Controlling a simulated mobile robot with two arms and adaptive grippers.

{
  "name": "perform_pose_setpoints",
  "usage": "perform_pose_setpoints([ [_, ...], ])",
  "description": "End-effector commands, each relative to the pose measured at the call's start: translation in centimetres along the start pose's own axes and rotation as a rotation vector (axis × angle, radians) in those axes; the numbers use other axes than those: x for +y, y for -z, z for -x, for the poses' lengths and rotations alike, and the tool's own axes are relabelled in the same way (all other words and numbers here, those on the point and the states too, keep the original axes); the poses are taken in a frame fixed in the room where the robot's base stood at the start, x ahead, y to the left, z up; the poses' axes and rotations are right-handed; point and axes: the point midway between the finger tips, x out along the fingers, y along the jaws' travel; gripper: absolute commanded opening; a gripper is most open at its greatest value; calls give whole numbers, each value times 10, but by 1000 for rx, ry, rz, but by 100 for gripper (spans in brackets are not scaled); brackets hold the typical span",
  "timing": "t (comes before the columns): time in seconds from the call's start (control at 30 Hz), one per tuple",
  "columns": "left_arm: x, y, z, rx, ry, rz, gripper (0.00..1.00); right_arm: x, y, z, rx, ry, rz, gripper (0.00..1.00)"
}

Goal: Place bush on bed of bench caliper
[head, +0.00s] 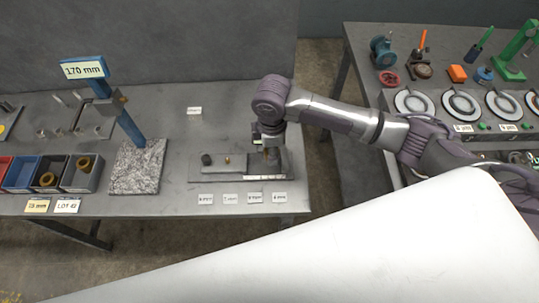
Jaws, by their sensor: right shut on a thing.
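The bench caliper (219,175) appears to be the low grey flat device on the left table. A dark round part (206,159) and a small brass-coloured part (227,160) stand on it. My right gripper (269,152) points down over its right end and is shut on a small brownish thing, apparently the bush, mostly hidden by the fingers. Whether the bush touches the bed cannot be told. My left gripper is not in view.
Bins at the left hold brass-coloured rings (85,163). A granite block (138,170) carries a blue post with a 170 mm sign (84,68). Several small label cards (230,198) lie along the front edge. A second table (360,50) at right holds dials and tools.

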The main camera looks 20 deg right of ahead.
Motion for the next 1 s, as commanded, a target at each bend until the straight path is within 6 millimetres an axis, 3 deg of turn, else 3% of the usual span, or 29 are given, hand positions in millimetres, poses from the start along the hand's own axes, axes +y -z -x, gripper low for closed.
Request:
perform_pose_setpoints([
  [0.17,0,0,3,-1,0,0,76,4,7,-10,-1,0,-1,1],
  [0.4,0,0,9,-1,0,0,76,4,6,-42,-1,-1,-1,1],
  [0.8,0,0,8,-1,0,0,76,4,6,-48,-1,-1,0,1],
  [0.83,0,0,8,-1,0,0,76,4,6,-48,-1,-1,0,46],
  [0.97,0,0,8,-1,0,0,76,4,6,-48,-1,-1,0,68],
  [1.0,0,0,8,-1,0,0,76,4,6,-48,-1,-1,0,68],
])
